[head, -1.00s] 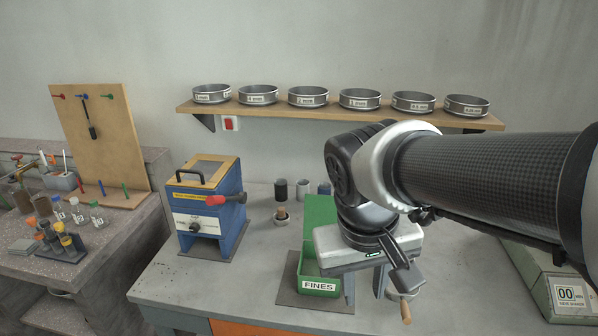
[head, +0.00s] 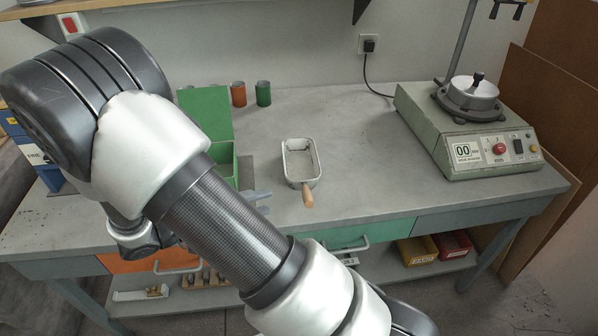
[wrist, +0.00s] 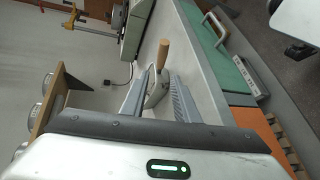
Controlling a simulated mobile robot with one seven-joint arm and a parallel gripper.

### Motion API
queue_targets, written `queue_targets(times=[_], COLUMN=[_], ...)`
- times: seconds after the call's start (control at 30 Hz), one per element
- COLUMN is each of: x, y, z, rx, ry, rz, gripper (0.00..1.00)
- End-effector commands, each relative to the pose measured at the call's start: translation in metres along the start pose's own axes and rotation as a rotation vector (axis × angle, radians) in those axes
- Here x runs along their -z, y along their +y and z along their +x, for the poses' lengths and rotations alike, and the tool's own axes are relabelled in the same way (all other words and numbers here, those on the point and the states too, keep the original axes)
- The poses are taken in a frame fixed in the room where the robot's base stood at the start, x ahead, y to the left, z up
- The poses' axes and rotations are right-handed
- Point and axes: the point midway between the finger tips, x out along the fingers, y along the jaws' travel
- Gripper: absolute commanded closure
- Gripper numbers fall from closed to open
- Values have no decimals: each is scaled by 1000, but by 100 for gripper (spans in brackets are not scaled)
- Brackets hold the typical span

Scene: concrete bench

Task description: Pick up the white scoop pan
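The white scoop pan (head: 300,162) is a shallow rectangular metal pan with a wooden handle. It lies on the grey bench in the head view, handle toward the bench's front edge. It also shows in the wrist view (wrist: 154,92), partly hidden between my fingers, with the handle (wrist: 163,54) beyond the tips. My gripper (wrist: 160,75) is open, fingers apart and empty. In the head view, most of my gripper is hidden behind my arm; only grey fingers (head: 257,196) show, left of the pan and apart from it.
A green open box (head: 215,112) stands left of the pan, partly behind my arm. Two small cups, orange (head: 238,94) and green (head: 263,93), stand behind. A green sieve shaker (head: 470,130) stands at the right. The bench between pan and shaker is clear.

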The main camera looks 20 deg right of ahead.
Motion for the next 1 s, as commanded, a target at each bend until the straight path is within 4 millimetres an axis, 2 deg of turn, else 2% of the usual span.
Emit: queue_targets(times=[0.1, 0.3, 0.4, 0.63, 0.9, 1.0], x=[-2, -2, -1, -1, 0, 0], y=[-1, -1, -1, -1, -3, -3], z=[29, 70, 85, 100, 139, 145], rx=[1, 3, 3, 3, 4, 3], ry=[-7, -6, -5, -5, -5, -4], rz=[0, 0, 0, -1, -1, -1], gripper=[72, 72, 72, 72, 72, 72])
